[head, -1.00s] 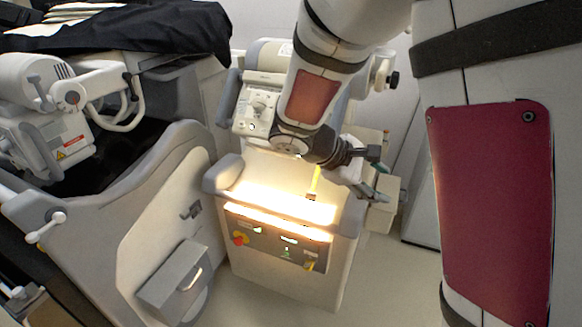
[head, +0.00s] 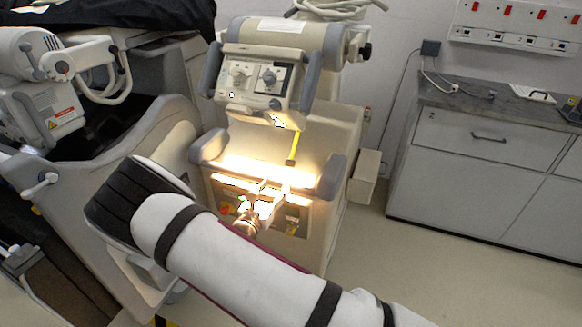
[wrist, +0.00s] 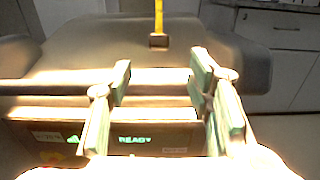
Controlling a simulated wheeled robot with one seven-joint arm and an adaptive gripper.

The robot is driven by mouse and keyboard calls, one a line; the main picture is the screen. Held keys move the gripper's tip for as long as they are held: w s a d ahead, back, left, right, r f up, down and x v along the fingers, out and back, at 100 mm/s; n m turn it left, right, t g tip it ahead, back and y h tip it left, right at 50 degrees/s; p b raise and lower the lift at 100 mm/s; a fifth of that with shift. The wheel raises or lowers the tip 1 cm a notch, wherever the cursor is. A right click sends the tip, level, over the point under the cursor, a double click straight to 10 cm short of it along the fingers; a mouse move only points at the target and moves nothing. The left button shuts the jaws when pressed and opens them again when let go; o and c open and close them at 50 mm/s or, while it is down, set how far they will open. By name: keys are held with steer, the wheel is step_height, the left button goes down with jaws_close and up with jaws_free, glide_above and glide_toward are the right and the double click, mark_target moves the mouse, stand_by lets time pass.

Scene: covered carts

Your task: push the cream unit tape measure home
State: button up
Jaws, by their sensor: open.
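The cream unit (head: 325,125) stands in the middle of the head view, with a control box on top and a brightly lit lower front. A yellow tape (head: 294,146) hangs down above its lit ledge and ends in a small dark tip. In the wrist view the yellow tape (wrist: 158,15) and its dark tip (wrist: 158,41) are at top centre, beyond the fingers. My gripper (head: 268,187) is in front of the lit panel, below the tape tip. In the wrist view its green-padded fingers (wrist: 160,82) are apart with nothing between them. Glare blurs it in the head view.
A grey handle bar (wrist: 165,70) with rounded ends runs across the unit's front. A panel with a green READY display (wrist: 135,140) lies below it. Another machine (head: 90,190) stands close at left. Grey cabinets (head: 490,160) stand at right, with open floor before them.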

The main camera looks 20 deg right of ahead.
mark_target(289, 164)
steer(key=b+x, duration=0.1)
steer(key=x, duration=1.2)
steer(key=shift+w+d, duration=0.2)
steer(key=shift+w, duration=0.1)
jaws_close()
